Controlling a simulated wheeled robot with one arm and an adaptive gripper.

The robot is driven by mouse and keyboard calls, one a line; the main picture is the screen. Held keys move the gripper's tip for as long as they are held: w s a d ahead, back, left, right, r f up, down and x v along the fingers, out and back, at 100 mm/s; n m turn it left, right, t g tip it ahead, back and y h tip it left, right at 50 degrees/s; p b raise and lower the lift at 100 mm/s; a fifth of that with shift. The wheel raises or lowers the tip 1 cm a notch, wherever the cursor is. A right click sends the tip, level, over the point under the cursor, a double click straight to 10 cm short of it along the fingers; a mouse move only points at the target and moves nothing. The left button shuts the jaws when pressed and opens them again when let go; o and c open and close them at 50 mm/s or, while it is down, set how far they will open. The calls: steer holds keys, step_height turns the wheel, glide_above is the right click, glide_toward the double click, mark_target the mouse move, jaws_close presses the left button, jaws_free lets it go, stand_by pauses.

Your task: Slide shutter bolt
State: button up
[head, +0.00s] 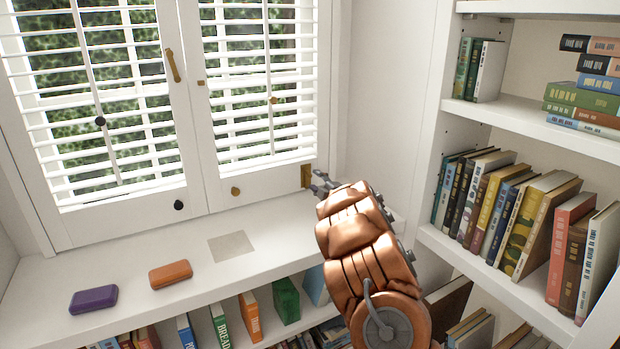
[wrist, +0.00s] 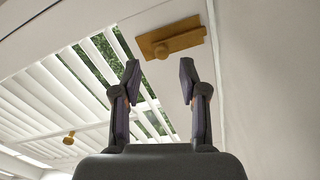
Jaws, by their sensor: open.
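The brass shutter bolt (head: 306,176) sits at the lower right corner of the right shutter (head: 262,180). In the wrist view it is a flat brass plate (wrist: 185,38) with a round knob (wrist: 160,51) near its left end. My gripper (head: 322,182) is just right of the bolt in the head view, partly hidden by my copper arm. In the wrist view my gripper (wrist: 159,78) is open and empty. Its two fingers point toward the bolt, with the knob between and beyond the fingertips. I see no contact with the bolt.
A purple case (head: 93,299) and an orange case (head: 170,274) lie on the white sill (head: 130,265), beside a pale square (head: 231,246). A bookshelf (head: 525,120) stands close on the right. A brass knob (head: 235,191) is left of the bolt. The sill below the bolt looks clear.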

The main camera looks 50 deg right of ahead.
mark_target(311, 176)
steer(key=x, duration=0.2)
steer(key=shift+w+d, duration=0.2)
steer(key=shift+w, duration=0.15)
steer(key=shift+w+d+f, duration=0.15)
steer(key=shift+w+d, duration=0.05)
steer(key=shift+w, duration=0.25)
steer(key=shift+w+d+f, duration=0.15)
steer(key=shift+w+d, duration=0.05)
steer(key=shift+w, duration=0.25)
steer(key=shift+w+d, duration=0.1)
steer(key=shift+w, duration=0.05)
steer(key=shift+w+r, duration=0.1)
steer(key=shift+r, duration=0.1)
jaws_close()
